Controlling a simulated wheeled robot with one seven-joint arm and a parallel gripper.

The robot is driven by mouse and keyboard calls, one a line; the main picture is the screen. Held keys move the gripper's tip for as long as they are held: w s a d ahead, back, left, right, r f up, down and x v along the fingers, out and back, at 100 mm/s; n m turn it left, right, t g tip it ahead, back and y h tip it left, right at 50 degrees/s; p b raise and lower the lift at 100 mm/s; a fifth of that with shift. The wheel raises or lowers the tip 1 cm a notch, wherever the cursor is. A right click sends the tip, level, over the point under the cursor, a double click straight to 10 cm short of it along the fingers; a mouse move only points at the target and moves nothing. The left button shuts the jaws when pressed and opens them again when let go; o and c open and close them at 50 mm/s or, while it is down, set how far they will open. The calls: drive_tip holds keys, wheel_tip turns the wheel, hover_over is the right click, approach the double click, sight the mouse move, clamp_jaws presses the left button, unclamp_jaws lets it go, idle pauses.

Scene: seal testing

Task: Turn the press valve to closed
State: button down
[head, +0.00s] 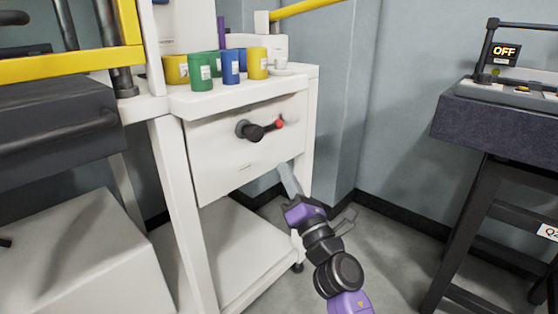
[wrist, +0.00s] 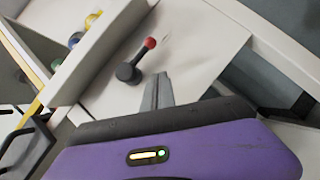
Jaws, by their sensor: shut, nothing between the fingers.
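The press valve (head: 255,130) is a dark round hub with a black lever ending in a red tip, on the white front panel of the stand. In the head view its lever points right and about level. The valve also shows in the wrist view (wrist: 135,65), just beyond the fingers. My gripper (head: 283,167) is shut and empty, below and to the right of the valve in the head view, apart from the lever there. In the wrist view the closed fingers (wrist: 160,77) point toward the panel, close to the lever; contact cannot be told.
Several green, blue and yellow cups (head: 202,72) stand on the white top (head: 215,97) above the valve. A yellow-barred machine (head: 70,65) is at left. A dark table (head: 480,120) at right carries a device with an "OFF" display (head: 505,51). Floor between is clear.

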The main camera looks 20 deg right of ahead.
drive_tip(key=v, duration=0.5)
drive_tip(key=shift+d, duration=0.1)
idle(0.4)
drive_tip(key=s+a+f+m+g, duration=0.25)
drive_tip(key=s+f+m, duration=0.25)
drive_tip(key=s+m, duration=0.7)
drive_tip(key=s+a+f+m+g, duration=0.25)
drive_tip(key=s+f+m, duration=0.3)
drive_tip(key=s, duration=1.25)
drive_tip(key=s+a+f+m+g, duration=0.1)
drive_tip(key=s+f+m+g, duration=0.3)
drive_tip(key=s+m, duration=0.85)
wheel_tip(320, 180, up, 37)
drive_tip(key=s+n+p, duration=0.2)
drive_tip(key=s+p, duration=0.1)
drive_tip(key=p, duration=3.5)
drive_tip(key=shift+n+t, duration=0.3)
